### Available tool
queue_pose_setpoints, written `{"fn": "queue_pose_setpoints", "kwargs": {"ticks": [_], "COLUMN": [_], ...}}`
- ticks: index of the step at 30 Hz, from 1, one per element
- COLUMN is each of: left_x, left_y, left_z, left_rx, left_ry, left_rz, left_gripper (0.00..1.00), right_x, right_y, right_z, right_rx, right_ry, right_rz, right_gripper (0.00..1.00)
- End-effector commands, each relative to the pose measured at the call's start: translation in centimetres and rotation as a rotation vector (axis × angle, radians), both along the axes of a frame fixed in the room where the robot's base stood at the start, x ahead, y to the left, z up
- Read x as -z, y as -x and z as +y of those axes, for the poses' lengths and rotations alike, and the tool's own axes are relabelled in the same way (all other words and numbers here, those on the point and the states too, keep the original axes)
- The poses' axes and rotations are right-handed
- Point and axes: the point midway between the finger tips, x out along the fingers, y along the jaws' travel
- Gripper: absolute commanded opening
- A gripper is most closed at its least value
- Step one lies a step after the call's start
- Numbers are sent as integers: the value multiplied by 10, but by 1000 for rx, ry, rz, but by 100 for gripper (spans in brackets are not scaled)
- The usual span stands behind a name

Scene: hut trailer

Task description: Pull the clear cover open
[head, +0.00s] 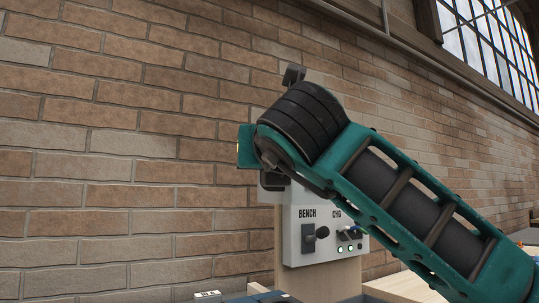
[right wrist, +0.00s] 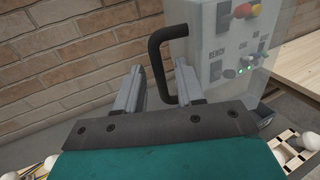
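A black C-shaped handle (right wrist: 156,66) stands out from the cover's left edge. My right gripper (right wrist: 160,70) is open, with the handle's upright bar between its two grey fingers. I see a gap between the handle and the fingers. In the head view my teal right arm hides the box's upper part; its lower panel (head: 313,252) shows below. My left gripper is not in view.
The panel has a black bench switch (head: 309,238), a black knob (head: 323,232) and green lights. Red and yellow controls (right wrist: 242,10) show higher up. A wooden surface (right wrist: 298,68) lies right of the box. The brick wall (head: 120,140) is close behind.

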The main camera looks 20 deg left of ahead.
Motion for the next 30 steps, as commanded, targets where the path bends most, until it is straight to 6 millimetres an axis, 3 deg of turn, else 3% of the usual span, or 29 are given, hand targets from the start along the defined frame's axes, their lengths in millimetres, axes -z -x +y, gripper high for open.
{"fn": "queue_pose_setpoints", "kwargs": {"ticks": [5,18,24,30], "left_x": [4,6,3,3], "left_y": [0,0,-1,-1], "left_z": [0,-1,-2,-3], "left_rx": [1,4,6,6], "left_ry": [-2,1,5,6], "left_rz": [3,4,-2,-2], "left_gripper": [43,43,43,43], "right_x": [0,0,0,0], "right_y": [17,97,113,115], "right_z": [-8,-46,-53,-55], "right_rx": [-1,-1,-1,1], "right_ry": [0,0,0,0], "right_rz": [-3,-4,-1,1], "right_gripper": [38,38,38,38]}}
